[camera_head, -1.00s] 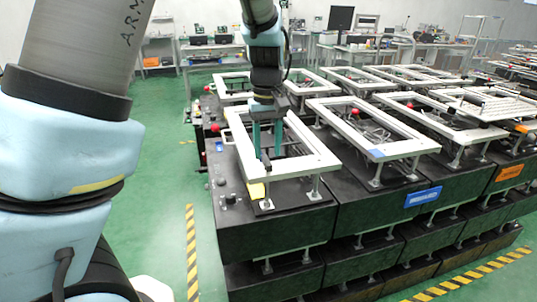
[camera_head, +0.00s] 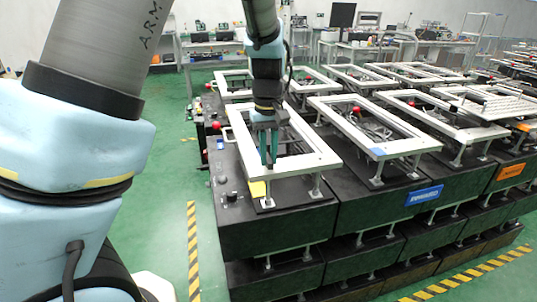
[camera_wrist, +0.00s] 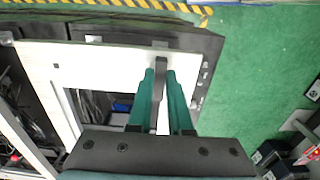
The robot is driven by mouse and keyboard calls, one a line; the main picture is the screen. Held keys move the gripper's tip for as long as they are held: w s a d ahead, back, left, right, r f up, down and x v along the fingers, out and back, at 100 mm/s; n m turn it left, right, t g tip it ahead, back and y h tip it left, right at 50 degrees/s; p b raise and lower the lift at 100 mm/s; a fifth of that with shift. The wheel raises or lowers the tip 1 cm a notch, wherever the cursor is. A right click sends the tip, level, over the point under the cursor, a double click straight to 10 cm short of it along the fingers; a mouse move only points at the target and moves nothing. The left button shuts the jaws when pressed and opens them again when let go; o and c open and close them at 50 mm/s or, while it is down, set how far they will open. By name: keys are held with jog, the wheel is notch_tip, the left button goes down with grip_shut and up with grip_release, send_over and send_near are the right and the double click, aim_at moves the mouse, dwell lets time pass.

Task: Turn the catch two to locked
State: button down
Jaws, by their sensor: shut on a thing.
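My gripper (camera_head: 268,164) points down over the nearest white frame (camera_head: 312,150), with its two green fingers close together. In the wrist view my gripper (camera_wrist: 160,74) is shut on a dark grey lever (camera_wrist: 160,64), which lies between the fingertips at the white frame's edge. I take this lever to be the catch, but no name or locked mark on it is readable. In the head view the fingers hide the lever.
Black boxes with white frames stand in rows, with red knobs (camera_head: 356,109) among them. Green floor (camera_head: 160,180) is clear on the left.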

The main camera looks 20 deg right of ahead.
jog(key=shift+m, duration=0.3)
dwell(0.4)
jog(key=m, duration=0.4)
jog(key=shift+w+a+b, duration=0.1)
jog(key=shift+a+b, duration=0.05)
jog(key=shift+b, duration=0.2)
jog(key=m, duration=0.5)
jog(key=shift+w, duration=0.1)
jog(key=m, duration=0.4)
jog(key=shift+w+a+r+m+p, duration=0.1)
jog(key=shift+m+p, duration=0.7)
jog(key=shift+m, duration=1.3)
jog(key=c, duration=0.8)
grip_release()
jog(key=shift+c, duration=0.2)
